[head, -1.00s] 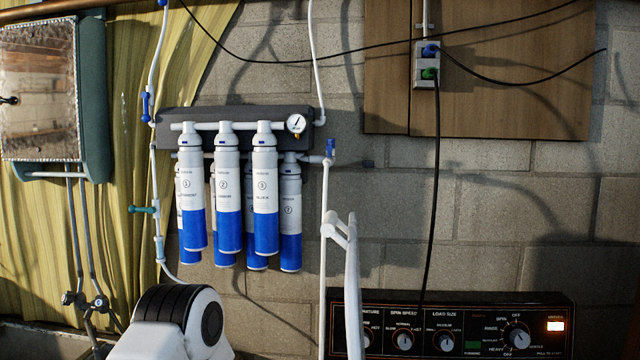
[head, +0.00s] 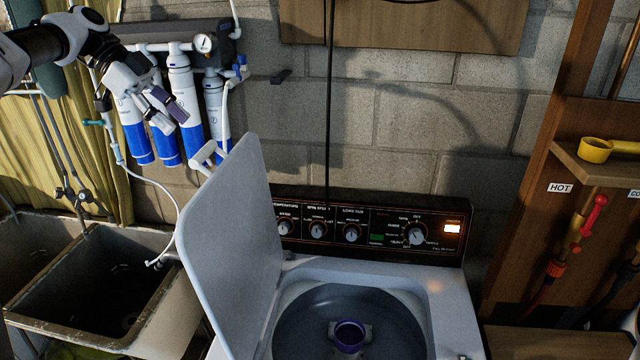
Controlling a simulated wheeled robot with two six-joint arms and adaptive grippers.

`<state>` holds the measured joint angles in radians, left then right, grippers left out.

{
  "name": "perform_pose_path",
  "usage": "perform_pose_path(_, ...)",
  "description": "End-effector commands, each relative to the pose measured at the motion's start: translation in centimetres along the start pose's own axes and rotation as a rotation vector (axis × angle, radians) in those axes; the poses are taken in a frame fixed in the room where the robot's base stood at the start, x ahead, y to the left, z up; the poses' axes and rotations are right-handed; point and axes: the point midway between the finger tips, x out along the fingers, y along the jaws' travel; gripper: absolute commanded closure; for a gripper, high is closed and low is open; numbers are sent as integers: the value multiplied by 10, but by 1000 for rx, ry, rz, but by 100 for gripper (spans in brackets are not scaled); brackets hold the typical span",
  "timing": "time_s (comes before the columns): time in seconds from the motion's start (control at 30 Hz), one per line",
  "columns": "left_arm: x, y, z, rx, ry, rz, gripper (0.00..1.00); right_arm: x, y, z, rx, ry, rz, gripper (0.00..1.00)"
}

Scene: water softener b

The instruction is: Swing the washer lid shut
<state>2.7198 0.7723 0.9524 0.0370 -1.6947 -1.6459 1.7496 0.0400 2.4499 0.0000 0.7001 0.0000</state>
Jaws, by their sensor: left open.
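The washer lid (head: 232,240) is a pale grey panel that stands open, nearly upright, at the left side of the washer (head: 455,300). The open top shows the round tub (head: 385,325) with a purple-capped agitator at its centre. My left gripper (head: 172,112) is at the upper left, in front of the filter cartridges. It is open and empty, with dark pads, and it is up and left of the lid, apart from it in the picture. My right gripper is not in view.
A double sink (head: 105,285) stands to the left of the washer. White and blue filter cartridges (head: 183,90) and a white pipe (head: 205,155) are on the wall behind the lid. A control panel (head: 370,225) runs along the washer's back. A wooden shelf (head: 600,170) stands at the right.

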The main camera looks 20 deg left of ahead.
Motion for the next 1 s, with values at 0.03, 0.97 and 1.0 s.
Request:
perform_pose_path(0.03, 1, 0, 1, -1, 0, 0, 58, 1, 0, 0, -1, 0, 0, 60)
perform_pose_path(0.97, 85, 1, 3, -6, -5, 10, 51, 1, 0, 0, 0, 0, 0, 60)
perform_pose_path(1.0, 85, 1, 3, -6, -5, 11, 49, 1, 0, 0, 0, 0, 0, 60)
